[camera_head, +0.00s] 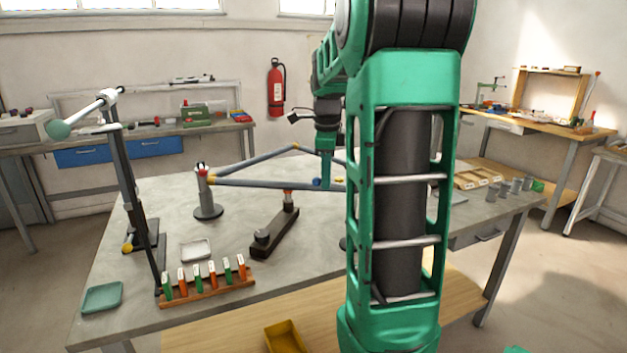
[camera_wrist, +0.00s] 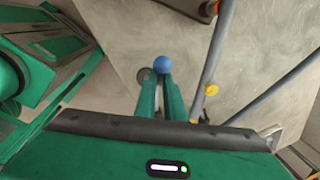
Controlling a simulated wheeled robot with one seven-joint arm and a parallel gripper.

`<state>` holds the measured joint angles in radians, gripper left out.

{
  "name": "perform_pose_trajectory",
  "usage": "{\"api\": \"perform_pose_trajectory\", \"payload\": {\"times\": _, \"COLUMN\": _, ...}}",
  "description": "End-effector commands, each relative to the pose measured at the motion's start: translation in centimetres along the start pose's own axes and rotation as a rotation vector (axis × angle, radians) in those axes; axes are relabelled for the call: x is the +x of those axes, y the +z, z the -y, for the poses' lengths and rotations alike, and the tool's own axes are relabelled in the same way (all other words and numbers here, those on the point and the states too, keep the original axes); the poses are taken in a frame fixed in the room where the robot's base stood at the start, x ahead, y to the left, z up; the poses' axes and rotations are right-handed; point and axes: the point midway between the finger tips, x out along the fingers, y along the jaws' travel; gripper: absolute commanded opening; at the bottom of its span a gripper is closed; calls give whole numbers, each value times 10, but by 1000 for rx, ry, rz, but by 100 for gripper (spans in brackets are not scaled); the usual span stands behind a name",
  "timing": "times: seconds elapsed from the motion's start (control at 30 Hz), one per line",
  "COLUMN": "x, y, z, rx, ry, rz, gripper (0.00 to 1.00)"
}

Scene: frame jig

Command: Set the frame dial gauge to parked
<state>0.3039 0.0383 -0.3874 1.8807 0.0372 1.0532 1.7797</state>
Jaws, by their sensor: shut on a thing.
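A grey tubular frame (camera_head: 245,183) with yellow joint marks stands on the bench. My gripper (camera_head: 324,187) points down beside its front tube. A small blue ball (camera_head: 317,182) shows at the fingertips. In the wrist view my two green fingers (camera_wrist: 162,84) are close together, with the blue ball (camera_wrist: 162,64) at their tips. They are shut on it. The ball looks like a knob; its mounting is hidden by the fingers. The tube (camera_wrist: 217,45) and a yellow mark (camera_wrist: 211,89) lie to the right. I cannot make out a gauge face or its setting.
A tall dark stand (camera_head: 123,165) with a swing arm is at left. A rack of coloured tags (camera_head: 208,292), a green tray (camera_head: 102,297) and a dark block with an upright pin (camera_head: 273,236) occupy the front. Several grey cups (camera_head: 504,190) stand at right.

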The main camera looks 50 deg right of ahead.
Motion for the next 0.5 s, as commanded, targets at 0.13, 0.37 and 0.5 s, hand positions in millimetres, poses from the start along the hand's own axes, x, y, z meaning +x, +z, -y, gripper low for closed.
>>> {"api": "perform_pose_trajectory", "payload": {"times": 0.13, "x": -2, "y": 0, "z": 5, "rx": 7, "ry": -12, "rz": 3, "gripper": 0}}
{"api": "perform_pose_trajectory", "payload": {"times": 0.37, "x": -3, "y": 0, "z": 6, "rx": 8, "ry": -14, "rz": 3, "gripper": 0}}
{"api": "perform_pose_trajectory", "payload": {"times": 0.5, "x": -2, "y": 0, "z": 5, "rx": 8, "ry": -13, "rz": 3, "gripper": 28}}
